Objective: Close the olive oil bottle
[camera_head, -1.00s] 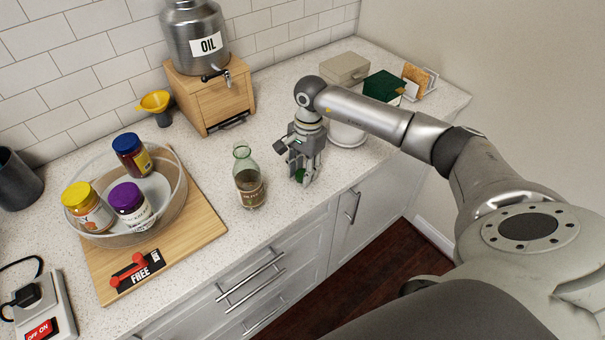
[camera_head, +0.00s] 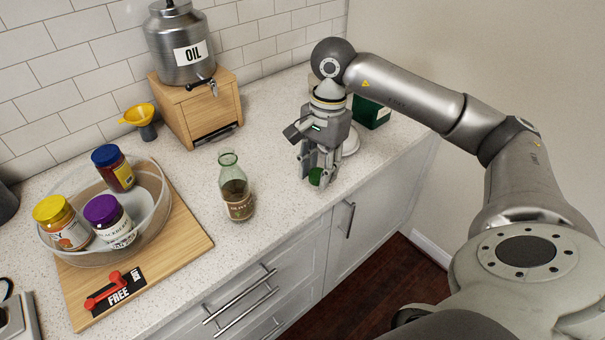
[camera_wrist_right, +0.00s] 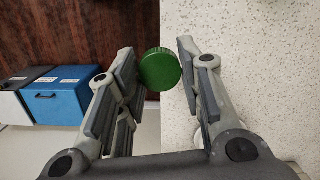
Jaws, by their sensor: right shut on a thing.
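The olive oil bottle (camera_head: 237,190) is green glass with a brown label, upright and open at the top, on the counter. My right gripper (camera_head: 317,178) is to the right of the bottle, apart from it, low over the counter near its front edge. It is shut on a round green cap (camera_head: 315,176). The cap also shows between the fingers in the right wrist view (camera_wrist_right: 160,70). My left gripper is not in view.
A clear bowl (camera_head: 160,215) with several jars sits on a wooden board (camera_head: 196,236) at left. A steel oil dispenser (camera_head: 178,60) stands on a wooden box (camera_head: 197,112), with a yellow funnel (camera_head: 138,115) beside it. The counter between bottle and gripper is clear.

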